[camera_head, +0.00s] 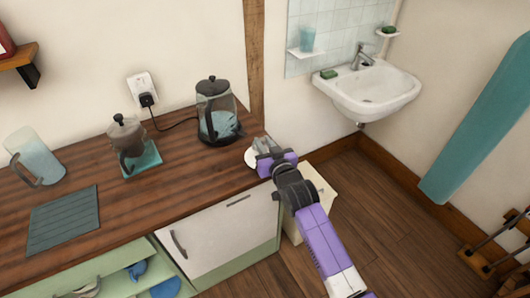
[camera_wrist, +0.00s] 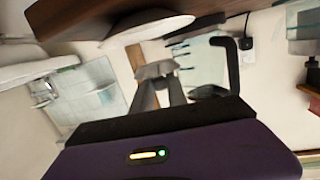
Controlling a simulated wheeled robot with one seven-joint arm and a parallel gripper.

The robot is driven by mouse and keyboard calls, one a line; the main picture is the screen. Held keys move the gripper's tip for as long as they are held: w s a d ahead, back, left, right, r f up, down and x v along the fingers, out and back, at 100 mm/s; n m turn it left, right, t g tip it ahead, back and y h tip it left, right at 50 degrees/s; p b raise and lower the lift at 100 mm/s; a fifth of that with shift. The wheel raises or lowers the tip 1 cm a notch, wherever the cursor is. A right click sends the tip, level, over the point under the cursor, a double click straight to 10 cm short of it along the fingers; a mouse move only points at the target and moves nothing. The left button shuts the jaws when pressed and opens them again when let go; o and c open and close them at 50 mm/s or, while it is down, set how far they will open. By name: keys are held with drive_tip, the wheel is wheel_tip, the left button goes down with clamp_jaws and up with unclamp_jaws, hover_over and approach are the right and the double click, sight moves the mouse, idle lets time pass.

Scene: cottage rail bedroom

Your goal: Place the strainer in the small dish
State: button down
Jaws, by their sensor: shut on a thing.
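My gripper (camera_head: 266,155) is at the right end of the wooden counter, shut on a small grey thing that looks like the strainer (camera_wrist: 156,69). In the wrist view my gripper's two fingers (camera_wrist: 158,88) close on it. A small white dish (camera_head: 250,158) shows at the counter's right edge, partly hidden behind my gripper. What looks like the same dish is a pale oval (camera_wrist: 150,28) at the top of the wrist view. The strainer appears apart from the dish in the wrist view; the head view does not show the gap clearly.
A glass kettle (camera_head: 216,112) stands left of my gripper on the counter (camera_head: 195,170). Further left are a coffee press (camera_head: 128,140), a glass jug (camera_head: 35,158) and a slatted mat (camera_head: 64,219). A white sink (camera_head: 368,92) hangs on the right wall.

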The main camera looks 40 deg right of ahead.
wheel_tip(320, 180, down, 4)
drive_tip(key=shift+w+r, duration=0.1)
drive_tip(key=shift+a+f, duration=0.1)
drive_tip(key=shift+f, duration=0.2)
drive_tip(key=shift+s, duration=0.3)
drive_tip(key=shift+a+f, duration=0.1)
drive_tip(key=shift+f, duration=0.05)
drive_tip(key=c, duration=1.8)
unclamp_jaws()
drive_tip(key=shift+a+f, duration=0.1)
drive_tip(key=o, duration=0.5)
drive_tip(key=shift+w, duration=0.1)
drive_tip(key=shift+d, duration=0.2)
